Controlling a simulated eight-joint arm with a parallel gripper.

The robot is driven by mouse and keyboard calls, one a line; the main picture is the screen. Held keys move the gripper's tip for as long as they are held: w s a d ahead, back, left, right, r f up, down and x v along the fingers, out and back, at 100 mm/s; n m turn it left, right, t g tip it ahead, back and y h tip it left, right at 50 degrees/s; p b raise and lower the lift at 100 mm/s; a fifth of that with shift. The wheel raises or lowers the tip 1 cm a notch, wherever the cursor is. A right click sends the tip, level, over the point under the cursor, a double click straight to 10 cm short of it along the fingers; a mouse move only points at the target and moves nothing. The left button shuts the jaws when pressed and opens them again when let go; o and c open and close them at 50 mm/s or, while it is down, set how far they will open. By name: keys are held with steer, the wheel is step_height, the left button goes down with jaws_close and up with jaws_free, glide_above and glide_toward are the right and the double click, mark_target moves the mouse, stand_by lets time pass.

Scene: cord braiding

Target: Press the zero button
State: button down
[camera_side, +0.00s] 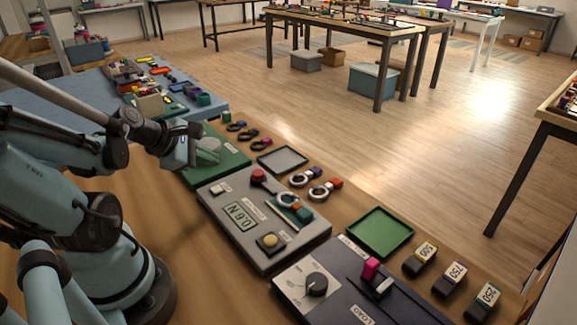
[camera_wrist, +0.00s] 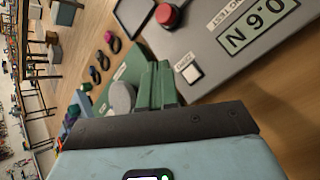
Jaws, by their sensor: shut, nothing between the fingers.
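The zero button is a small white square key with a small label beside it. It sits on a grey console (camera_side: 262,250) near its upper left corner in the side view (camera_side: 218,189), and right of my fingertips in the wrist view (camera_wrist: 191,74). My gripper (camera_side: 203,158) is over the green block left of the console, apart from the button. In the wrist view its green fingers (camera_wrist: 158,80) are together with nothing between them. The console's display (camera_side: 240,215) reads about 0.6 N.
A green block with a pale round disc (camera_side: 208,145) lies beside my gripper. A dark console with a dial (camera_side: 316,284) adjoins in front.

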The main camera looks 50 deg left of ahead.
mark_target(214, 191)
steer(key=shift+f, duration=2.35)
stand_by(0.9)
steer(key=shift+r, duration=2.45)
steer(key=w+d+r+m+g, duration=0.1)
steer(key=d+m, duration=0.6)
steer(key=m, duration=0.7)
steer(key=w+d+r+m+g+h, duration=0.1)
steer(key=w+d+r+m, duration=0.2)
steer(key=d+m, duration=0.5)
steer(key=m, duration=0.6)
steer(key=shift+w, duration=0.25)
steer(key=shift+d, duration=0.1)
